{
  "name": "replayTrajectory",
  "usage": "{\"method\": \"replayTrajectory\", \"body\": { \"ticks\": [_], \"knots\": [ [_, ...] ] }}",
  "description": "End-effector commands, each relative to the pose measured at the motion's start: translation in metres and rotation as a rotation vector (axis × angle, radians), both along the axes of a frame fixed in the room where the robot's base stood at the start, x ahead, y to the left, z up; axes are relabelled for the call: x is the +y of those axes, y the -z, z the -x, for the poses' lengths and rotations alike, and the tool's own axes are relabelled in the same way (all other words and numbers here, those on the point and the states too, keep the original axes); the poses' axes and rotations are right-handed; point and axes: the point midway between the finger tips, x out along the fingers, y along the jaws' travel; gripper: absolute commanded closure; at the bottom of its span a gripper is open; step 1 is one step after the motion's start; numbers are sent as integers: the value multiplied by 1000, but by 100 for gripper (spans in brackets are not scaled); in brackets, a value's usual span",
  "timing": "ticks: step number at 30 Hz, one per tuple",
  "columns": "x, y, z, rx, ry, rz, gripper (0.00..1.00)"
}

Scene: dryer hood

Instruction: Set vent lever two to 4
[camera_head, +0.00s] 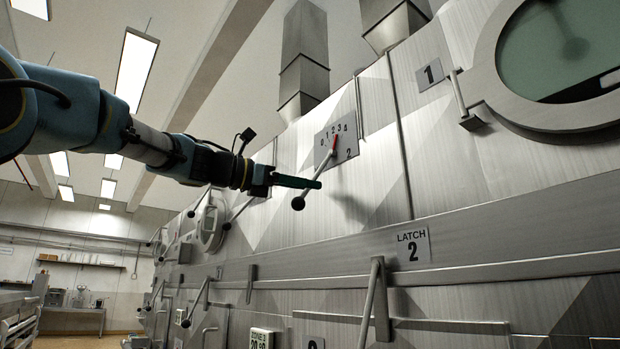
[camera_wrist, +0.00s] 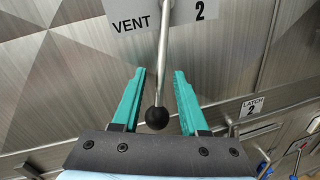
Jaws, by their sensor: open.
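Vent lever two (camera_head: 316,179) is a slim metal rod with a black ball knob at its lower end. It hangs down and left from a grey plate (camera_head: 349,143) marked 0 to 4 and "2". Its red pointer tip is near 2 and 3; I cannot tell exactly which. The plate, reading "VENT 2", also shows in the wrist view (camera_wrist: 180,13). My gripper (camera_head: 317,184) has green fingers and is open. In the wrist view, the lever (camera_wrist: 161,65) and knob lie between the spread fingers (camera_wrist: 159,75), with gaps on both sides.
A "LATCH 2" plate (camera_head: 413,246) and a latch handle (camera_head: 370,300) are below right on the metal hood wall. A round window (camera_head: 570,60) with a "1" plate (camera_head: 430,74) is at upper right. A horizontal rail (camera_head: 480,250) runs below the lever.

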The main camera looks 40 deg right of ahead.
Motion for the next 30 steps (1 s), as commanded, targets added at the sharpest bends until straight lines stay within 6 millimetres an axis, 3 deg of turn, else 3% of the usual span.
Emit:
{"method": "replayTrajectory", "body": {
  "ticks": [5, 14, 25, 30],
  "knots": [
    [-12, 0, 4, 0, 2, 0, 57],
    [-14, 1, 4, 0, 0, -1, 58],
    [-14, 1, 4, -1, 0, -1, 100],
    [-14, 1, 4, -1, 0, -1, 100]
  ]
}}
